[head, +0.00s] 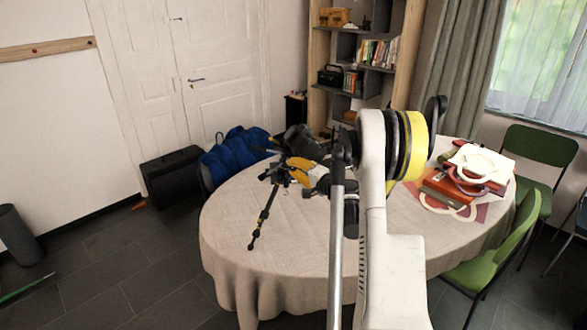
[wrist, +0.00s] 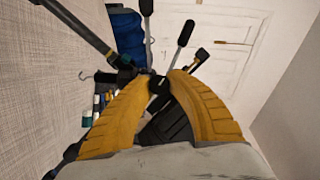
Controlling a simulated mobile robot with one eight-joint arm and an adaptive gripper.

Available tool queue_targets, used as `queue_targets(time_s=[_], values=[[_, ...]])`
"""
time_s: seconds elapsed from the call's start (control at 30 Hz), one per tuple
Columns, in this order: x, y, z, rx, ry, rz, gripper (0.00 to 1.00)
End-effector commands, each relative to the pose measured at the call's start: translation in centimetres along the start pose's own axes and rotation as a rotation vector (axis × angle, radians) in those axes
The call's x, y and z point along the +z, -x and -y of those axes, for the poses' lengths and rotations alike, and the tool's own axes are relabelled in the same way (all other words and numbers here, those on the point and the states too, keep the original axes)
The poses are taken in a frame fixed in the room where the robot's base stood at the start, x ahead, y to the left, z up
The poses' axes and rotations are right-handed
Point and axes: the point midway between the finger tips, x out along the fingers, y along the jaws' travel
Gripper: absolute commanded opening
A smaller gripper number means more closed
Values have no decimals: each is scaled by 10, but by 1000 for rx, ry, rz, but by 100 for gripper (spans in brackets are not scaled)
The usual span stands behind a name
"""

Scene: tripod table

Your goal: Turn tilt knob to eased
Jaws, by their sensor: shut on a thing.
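A dark tripod stands on the round table in the head view, with one leg (head: 264,215) reaching toward the table's near left side. My gripper (head: 284,168) is at the tripod's head, and its yellow fingers partly hide it. In the wrist view, my gripper (wrist: 160,80) is shut with its two yellow fingertips on a small dark knob (wrist: 158,86). A lever with a black grip (wrist: 185,33) rises just beyond the fingertips. A second black grip (wrist: 146,8) shows at the top edge. The knob's marking cannot be read.
The table (head: 235,225) has a pale cloth. Red books (head: 450,188) and white ring-shaped things (head: 484,160) lie at its right. A blue bag (head: 235,152) and a black case (head: 172,172) are behind on the left. Green chairs (head: 490,250) stand at the right.

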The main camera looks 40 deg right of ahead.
Motion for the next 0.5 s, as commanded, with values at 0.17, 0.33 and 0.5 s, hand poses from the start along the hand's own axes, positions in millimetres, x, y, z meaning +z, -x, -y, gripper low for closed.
queue_targets(time_s=[0.17,0.33,0.5], values=[[0,0,0,0,0,0,45],[0,0,0,0,1,0,45],[0,4,0,0,1,-1,45]])
